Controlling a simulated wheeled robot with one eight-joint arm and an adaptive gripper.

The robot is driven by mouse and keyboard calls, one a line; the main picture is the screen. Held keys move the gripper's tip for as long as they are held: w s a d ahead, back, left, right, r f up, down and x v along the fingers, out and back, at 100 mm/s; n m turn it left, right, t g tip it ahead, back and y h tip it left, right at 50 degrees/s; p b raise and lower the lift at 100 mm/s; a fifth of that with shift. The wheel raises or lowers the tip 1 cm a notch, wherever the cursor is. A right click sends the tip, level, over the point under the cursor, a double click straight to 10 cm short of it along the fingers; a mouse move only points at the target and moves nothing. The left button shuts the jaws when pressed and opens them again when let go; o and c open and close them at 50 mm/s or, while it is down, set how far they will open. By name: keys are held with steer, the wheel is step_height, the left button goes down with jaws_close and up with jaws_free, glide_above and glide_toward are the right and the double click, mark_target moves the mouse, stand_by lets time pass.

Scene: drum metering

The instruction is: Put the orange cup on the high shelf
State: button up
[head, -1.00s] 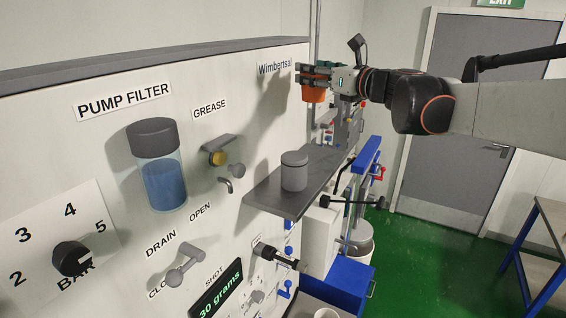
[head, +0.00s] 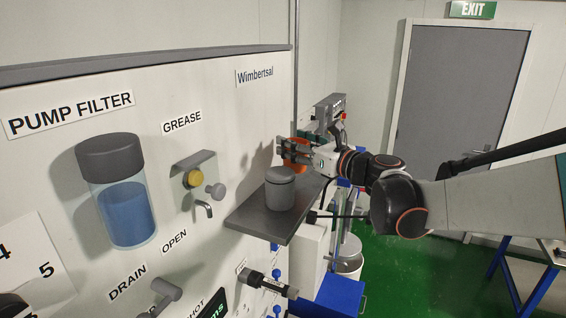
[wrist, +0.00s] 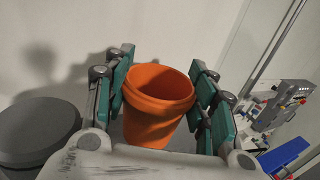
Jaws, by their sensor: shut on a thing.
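The orange cup (wrist: 157,112) is upright with its open rim showing in the wrist view, between the teal-padded fingers of my gripper (wrist: 163,85). In the head view my gripper (head: 292,151) is shut on the cup (head: 299,143), beyond the grey lidded canister, by the far part of the grey shelf (head: 250,218). The shelf juts from the white panel. The cup's base is hidden in the head view, so I cannot tell whether it touches the shelf.
The grey canister (head: 280,190) stands on the shelf; it also shows close on the left in the wrist view (wrist: 35,132). The shelf's near left part is bare. The grease tap (head: 204,210) juts from the panel left of the shelf.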

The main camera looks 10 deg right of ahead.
mark_target(298, 169)
step_height(298, 169, down, 4)
steer(key=shift+s+r+b, duration=0.1)
steer(key=shift+r+b, duration=0.1)
steer(key=shift+b, duration=0.85)
steer(key=shift+w+f, duration=0.3)
steer(key=shift+s+r, duration=0.15)
steer(key=shift+s, duration=0.15)
steer(key=o, duration=0.9)
steer(key=shift+w+f, duration=0.15)
steer(key=shift+f, duration=0.05)
